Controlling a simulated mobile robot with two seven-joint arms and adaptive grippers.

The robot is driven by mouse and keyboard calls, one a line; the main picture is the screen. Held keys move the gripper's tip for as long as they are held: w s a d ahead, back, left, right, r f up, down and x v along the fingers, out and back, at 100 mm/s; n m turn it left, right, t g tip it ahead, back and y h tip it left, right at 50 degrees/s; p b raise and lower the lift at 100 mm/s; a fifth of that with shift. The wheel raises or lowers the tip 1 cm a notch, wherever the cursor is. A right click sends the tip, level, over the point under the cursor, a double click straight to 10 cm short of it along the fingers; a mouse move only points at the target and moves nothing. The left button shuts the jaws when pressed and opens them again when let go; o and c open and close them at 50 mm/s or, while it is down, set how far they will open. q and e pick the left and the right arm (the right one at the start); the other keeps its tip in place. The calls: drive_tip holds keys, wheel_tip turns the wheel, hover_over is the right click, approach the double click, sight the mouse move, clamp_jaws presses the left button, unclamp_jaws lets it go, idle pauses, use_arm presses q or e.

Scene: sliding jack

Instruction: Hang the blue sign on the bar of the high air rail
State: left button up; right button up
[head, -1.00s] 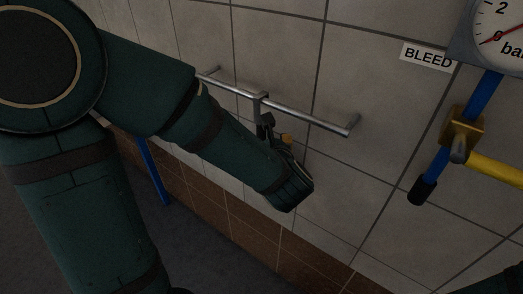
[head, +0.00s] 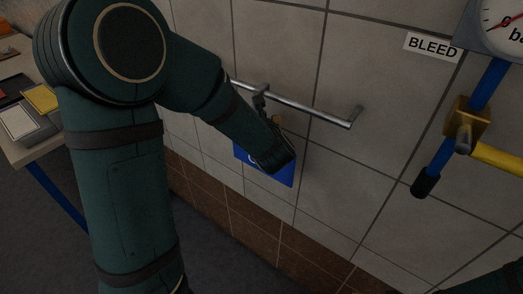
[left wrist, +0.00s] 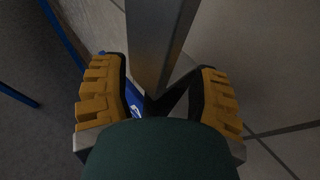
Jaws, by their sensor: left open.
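The air rail's silver bar (head: 315,110) runs along the tiled wall. My left gripper (head: 276,124) is just below the bar beside the hanger. A sliver of the blue sign (left wrist: 133,102) shows between the pads. My right gripper is out of view.
A table (head: 42,148) with small items stands at left. The wall right of the sign is clear.

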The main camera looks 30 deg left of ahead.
use_arm(q)
clamp_jaws()
drive_tip(key=shift+r, duration=0.15)
idle(0.4)
